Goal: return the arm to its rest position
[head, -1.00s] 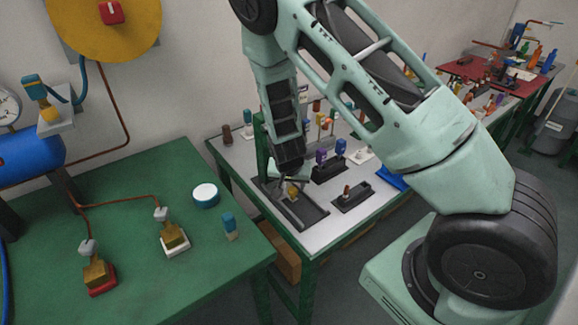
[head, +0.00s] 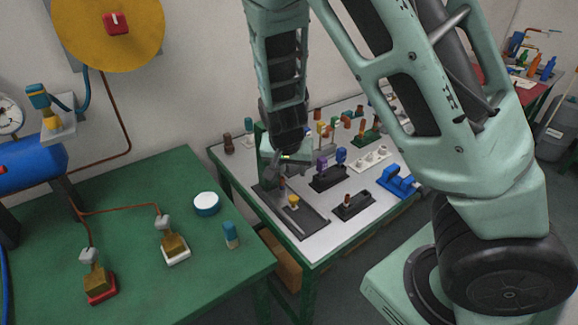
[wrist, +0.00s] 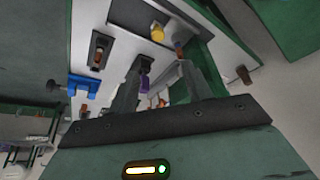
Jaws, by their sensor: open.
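My gripper (head: 283,178) hangs from my raised arm over the left part of the white-topped table, above the dark tray (head: 309,222). In the wrist view my gripper (wrist: 160,72) shows two fingers standing apart with nothing held between them. A yellow-topped part (head: 293,202) sits in the dark tray, apart from the fingers; it also shows in the wrist view (wrist: 157,33). My arm is bent, and its upper links cover part of the table's right side in the head view.
The green table (head: 120,240) at left holds two brass-coloured valves, a round white-topped cap (head: 207,203) and a blue-topped part (head: 231,235). Black, white and blue holders (head: 399,181) with small parts crowd the white-topped table. A red table (head: 525,88) stands far right.

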